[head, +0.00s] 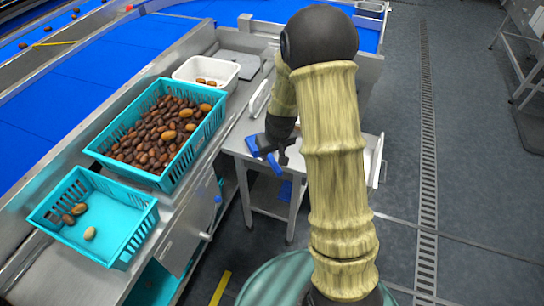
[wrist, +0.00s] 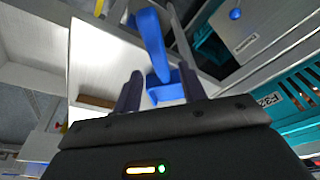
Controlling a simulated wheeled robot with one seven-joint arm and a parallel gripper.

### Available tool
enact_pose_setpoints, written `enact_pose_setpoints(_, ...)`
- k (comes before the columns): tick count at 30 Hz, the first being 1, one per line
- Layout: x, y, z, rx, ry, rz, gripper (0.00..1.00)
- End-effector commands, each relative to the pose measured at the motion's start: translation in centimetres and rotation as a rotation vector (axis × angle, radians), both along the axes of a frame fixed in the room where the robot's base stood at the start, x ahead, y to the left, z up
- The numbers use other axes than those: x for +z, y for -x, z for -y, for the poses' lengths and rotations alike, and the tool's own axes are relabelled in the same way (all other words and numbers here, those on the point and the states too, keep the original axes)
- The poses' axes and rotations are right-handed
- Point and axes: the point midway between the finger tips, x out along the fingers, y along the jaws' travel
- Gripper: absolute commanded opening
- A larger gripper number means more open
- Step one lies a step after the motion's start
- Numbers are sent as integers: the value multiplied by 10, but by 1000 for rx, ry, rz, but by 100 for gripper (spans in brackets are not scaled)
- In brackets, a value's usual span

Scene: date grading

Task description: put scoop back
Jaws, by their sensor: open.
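A blue scoop (head: 273,163) shows in the head view at the small steel side table, partly hidden by my dark gripper (head: 279,150). In the wrist view the scoop (wrist: 152,42) is a long blue piece running up from a wider blue part. That lower part lies between or just beyond the fingers of my gripper (wrist: 160,84). The fingers stand apart, one on each side of the blue. I cannot tell whether they touch it. My arm hides part of the table in the head view.
A teal crate full of dates (head: 183,178) and a teal crate with a few dates (head: 118,262) stand on the steel counter at left. A white tub (head: 190,66) is behind them. The side table (head: 234,141) has bare room left of my gripper.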

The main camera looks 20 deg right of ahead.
Motion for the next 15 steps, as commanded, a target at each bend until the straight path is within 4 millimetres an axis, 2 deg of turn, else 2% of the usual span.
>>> enact_pose_setpoints(1,11,2,0,1,1,3,41)
enact_pose_setpoints(9,56,13,2,0,0,3,41)
enact_pose_setpoints(15,75,19,3,2,0,0,41)
